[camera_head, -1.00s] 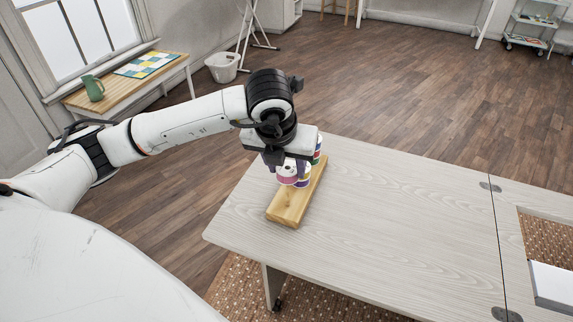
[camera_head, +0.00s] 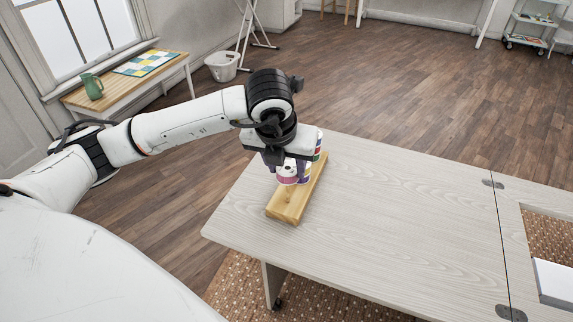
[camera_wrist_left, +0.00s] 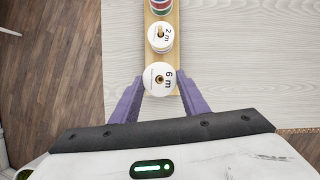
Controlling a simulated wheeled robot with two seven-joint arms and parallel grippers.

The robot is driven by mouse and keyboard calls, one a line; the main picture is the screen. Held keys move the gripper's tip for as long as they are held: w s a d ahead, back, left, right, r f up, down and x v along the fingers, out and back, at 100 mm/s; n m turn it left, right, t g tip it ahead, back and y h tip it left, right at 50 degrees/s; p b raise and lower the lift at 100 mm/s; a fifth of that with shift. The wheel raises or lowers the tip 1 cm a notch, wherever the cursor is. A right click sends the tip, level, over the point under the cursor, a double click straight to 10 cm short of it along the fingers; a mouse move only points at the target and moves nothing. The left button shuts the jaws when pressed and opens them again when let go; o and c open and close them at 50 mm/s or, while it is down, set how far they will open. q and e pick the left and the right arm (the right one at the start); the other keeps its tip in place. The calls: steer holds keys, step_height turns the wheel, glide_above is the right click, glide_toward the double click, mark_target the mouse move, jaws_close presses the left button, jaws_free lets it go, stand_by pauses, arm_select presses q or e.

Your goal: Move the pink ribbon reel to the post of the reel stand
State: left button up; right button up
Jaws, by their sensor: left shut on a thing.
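The pink ribbon reel (camera_head: 287,180), with a white top face, is between the fingers of my left gripper (camera_head: 281,172), which is shut on it. In the left wrist view the reel (camera_wrist_left: 160,76) shows its "6 m" label between the purple fingers (camera_wrist_left: 160,98), with something wood-coloured in its centre hole. The wooden reel stand (camera_head: 290,209) lies on the table below. A short piece of post (camera_head: 289,191) seems to show under the reel; I cannot tell how far the post enters the hole. My right gripper is not in view.
A reel marked "2 m" (camera_wrist_left: 160,36) sits on the stand close beyond the held reel, with another, red-and-green reel (camera_wrist_left: 160,4) farther along. The pale table (camera_head: 400,225) is clear to the right, up to a hinged seam and an opening.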

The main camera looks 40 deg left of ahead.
arm_select(q)
steer(key=shift+f+b, duration=0.95)
steer(key=shift+f, duration=0.15)
steer(key=o, duration=1.1)
steer(key=shift+o, duration=0.2)
steer(key=v, duration=1)
steer(key=shift+r, duration=0.25)
steer(key=shift+s+f, duration=0.1)
